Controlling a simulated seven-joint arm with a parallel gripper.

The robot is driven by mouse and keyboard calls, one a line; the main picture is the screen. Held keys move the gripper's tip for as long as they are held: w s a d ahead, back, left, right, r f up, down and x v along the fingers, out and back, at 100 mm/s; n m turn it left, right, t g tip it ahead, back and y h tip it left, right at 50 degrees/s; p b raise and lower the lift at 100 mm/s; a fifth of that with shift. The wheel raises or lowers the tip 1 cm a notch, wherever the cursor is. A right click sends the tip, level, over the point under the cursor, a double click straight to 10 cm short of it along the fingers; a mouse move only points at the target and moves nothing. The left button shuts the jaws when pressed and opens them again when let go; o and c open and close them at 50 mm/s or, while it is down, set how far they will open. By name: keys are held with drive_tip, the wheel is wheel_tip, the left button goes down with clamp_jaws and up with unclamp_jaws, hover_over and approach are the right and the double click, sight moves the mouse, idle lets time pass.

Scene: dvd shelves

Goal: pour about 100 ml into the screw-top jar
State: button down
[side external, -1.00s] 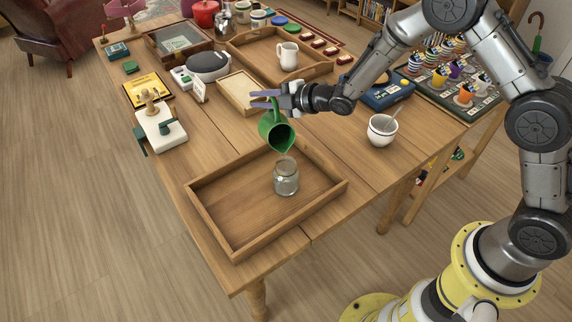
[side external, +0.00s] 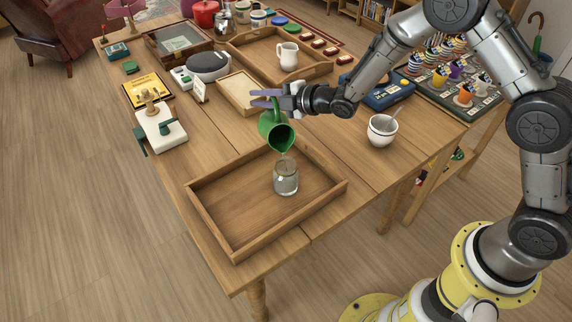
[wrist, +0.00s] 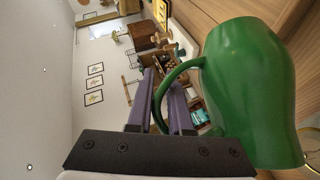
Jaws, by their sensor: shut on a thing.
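My gripper (side external: 268,97) is shut on the handle of a green jug (side external: 274,131), which it holds above the tray, tilted with its mouth down towards the jar. In the wrist view the jug (wrist: 250,90) fills the right side, with its handle between the purple fingers (wrist: 165,105). The clear glass screw-top jar (side external: 286,180) stands upright in the wooden tray (side external: 225,244), below the jug's mouth. A faint stream seems to run from the jug's lip to the jar. The level in the jar is too small to tell.
A white bowl with a utensil (side external: 382,131) stands to the right of the tray. A white device (side external: 160,128) is at the left edge. A smaller light wooden tray (side external: 238,92) lies behind the jug. The left part of the tray is empty.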

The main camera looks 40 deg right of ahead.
drive_tip(key=shift+s+a+r+n+t, duration=0.25)
drive_tip(key=shift+s+r+t, duration=0.1)
drive_tip(key=shift+s+r, duration=0.15)
drive_tip(key=shift+s+a+r+n+t, duration=0.1)
drive_tip(key=shift+s+r+n+t, duration=0.15)
drive_tip(key=shift+s+r+t, duration=0.15)
idle(1.1)
drive_tip(key=w+f+g, duration=0.1)
drive_tip(key=w+d+f+m+g, duration=0.1)
drive_tip(key=w+f+g, duration=0.1)
drive_tip(key=shift+w+d+f+m, duration=0.25)
drive_tip(key=shift+w+f+m, duration=0.05)
drive_tip(key=shift+m, duration=0.1)
drive_tip(key=shift+w+d+f+m+g, duration=0.1)
drive_tip(key=shift+w+f+m+g, duration=0.2)
drive_tip(key=shift+f+g, duration=0.25)
drive_tip(key=shift+w+d+f+m+g, duration=0.15)
drive_tip(key=shift+f+m+g, duration=0.15)
drive_tip(key=shift+f, duration=0.4)
drive_tip(key=shift+a+f, duration=0.1)
drive_tip(key=shift+f, duration=0.05)
idle(0.9)
drive_tip(key=shift+w+d+f+m+g, duration=0.2)
drive_tip(key=shift+w+f+m+g, duration=0.3)
drive_tip(key=shift+g, duration=0.5)
